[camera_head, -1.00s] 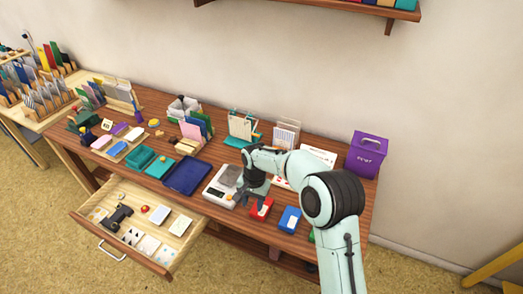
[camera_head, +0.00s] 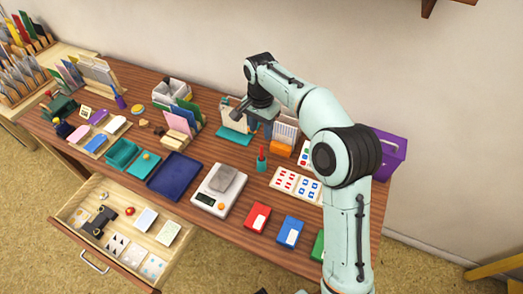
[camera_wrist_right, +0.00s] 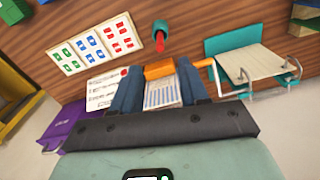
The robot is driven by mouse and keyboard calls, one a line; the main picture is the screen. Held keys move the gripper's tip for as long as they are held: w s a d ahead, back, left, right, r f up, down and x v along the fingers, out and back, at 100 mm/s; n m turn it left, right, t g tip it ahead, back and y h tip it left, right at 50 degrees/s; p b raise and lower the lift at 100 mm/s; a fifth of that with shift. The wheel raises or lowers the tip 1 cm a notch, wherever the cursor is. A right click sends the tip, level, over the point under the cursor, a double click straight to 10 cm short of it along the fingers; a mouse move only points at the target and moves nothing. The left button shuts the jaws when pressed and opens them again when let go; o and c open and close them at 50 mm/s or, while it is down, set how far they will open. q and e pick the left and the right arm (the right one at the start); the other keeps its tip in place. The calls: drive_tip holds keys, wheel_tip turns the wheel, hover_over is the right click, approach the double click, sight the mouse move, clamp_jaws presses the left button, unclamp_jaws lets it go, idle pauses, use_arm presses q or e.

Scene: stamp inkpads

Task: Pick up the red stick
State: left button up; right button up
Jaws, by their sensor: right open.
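The red stick (camera_head: 262,152) stands upright in a small teal cup (camera_head: 261,164) on the table, right of the scale. In the right wrist view the red stick (camera_wrist_right: 160,41) leans out of the teal cup (camera_wrist_right: 160,27) near the top middle. My right gripper (camera_head: 251,117) is open and empty above the table, farther back than the cup. In the wrist view its two fingers (camera_wrist_right: 157,72) are spread, with an orange block and a white striped item visible between them, and the stick lies beyond the tips. My left gripper is not in view.
A scale (camera_head: 218,190) with a grey block stands left of the cup; a stamp card (camera_head: 285,180) lies right of it. Red (camera_head: 257,218) and blue (camera_head: 290,231) inkpads lie in front. A drawer (camera_head: 125,240) is open at front left.

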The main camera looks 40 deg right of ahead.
drive_tip(key=b, duration=0.1)
hover_over(262, 152)
wheel_tip(262, 152, down, 6)
drive_tip(key=f, duration=0.1)
drive_tip(key=shift+w+d+f, duration=0.1)
drive_tip(key=shift+w+f, duration=0.1)
drive_tip(key=shift+f, duration=1.25)
drive_tip(key=shift+w+d+f, duration=0.1)
drive_tip(key=shift+w+f, duration=0.05)
drive_tip(key=shift+f, duration=1.3)
clamp_jaws()
